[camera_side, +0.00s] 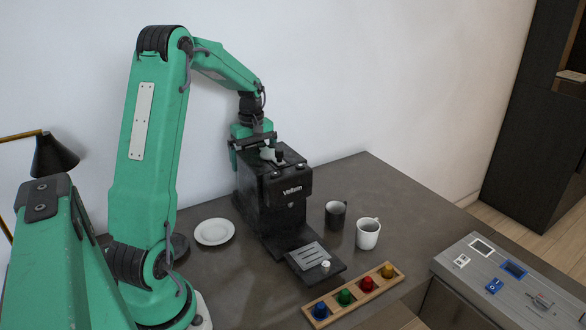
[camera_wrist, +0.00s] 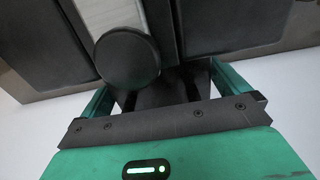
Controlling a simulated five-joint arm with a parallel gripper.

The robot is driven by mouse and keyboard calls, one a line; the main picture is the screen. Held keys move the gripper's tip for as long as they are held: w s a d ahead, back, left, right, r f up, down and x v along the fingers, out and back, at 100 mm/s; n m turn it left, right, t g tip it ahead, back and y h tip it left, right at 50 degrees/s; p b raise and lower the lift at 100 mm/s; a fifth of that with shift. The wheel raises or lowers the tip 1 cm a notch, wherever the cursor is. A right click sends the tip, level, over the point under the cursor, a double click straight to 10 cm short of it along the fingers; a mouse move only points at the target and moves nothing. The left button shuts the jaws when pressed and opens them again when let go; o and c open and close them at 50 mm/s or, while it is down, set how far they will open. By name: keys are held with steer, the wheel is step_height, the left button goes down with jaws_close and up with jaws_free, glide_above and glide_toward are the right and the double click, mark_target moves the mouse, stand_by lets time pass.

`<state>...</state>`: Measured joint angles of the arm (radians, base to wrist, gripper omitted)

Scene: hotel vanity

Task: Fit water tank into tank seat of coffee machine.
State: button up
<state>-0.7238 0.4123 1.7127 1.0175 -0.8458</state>
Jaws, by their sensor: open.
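The black coffee machine (camera_side: 286,193) stands upright near the wall, with its drip tray toward the front. My gripper (camera_side: 256,150) is over the rear part of its top, pointing down. In the wrist view my gripper (camera_wrist: 160,88) has its two green fingers wide apart, with no object clearly held between them. A round black disc (camera_wrist: 127,57) and a pale strip beside it show just beyond the fingers. A small pale piece (camera_side: 267,153) shows under the gripper in the side view. I cannot tell whether it is the water tank. The tank seat is hidden or not distinguishable.
A white saucer (camera_side: 214,232) lies left of the machine. A dark mug (camera_side: 335,214) and a white mug (camera_side: 368,234) stand to its right. A wooden rack of coloured capsules (camera_side: 330,305) lies in front. A grey panel (camera_side: 515,280) is at the right. The back right tabletop is clear.

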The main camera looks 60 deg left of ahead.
step_height(320, 180, up, 12)
steer(key=shift+r, duration=0.2)
stand_by(0.5)
stand_by(0.4)
steer(key=d+r+m, duration=0.1)
steer(key=d, duration=0.2)
steer(key=d+r+m, duration=0.1)
steer(key=d+m, duration=0.1)
steer(key=d, duration=0.2)
steer(key=d+r+m+t, duration=0.1)
steer(key=d, duration=0.2)
steer(key=shift+s+d+m+y, duration=0.2)
steer(key=shift+m+y, duration=0.1)
steer(key=s+d+f+m+t, duration=0.2)
steer(key=s+d+m, duration=0.4)
steer(key=d, duration=0.4)
steer(key=s+d+f+m+t, duration=0.2)
steer(key=s+d+m, duration=0.4)
steer(key=d, duration=0.4)
steer(key=shift+d+m+t, duration=0.25)
steer(key=shift+m+t, duration=0.05)
steer(key=shift+m, duration=0.4)
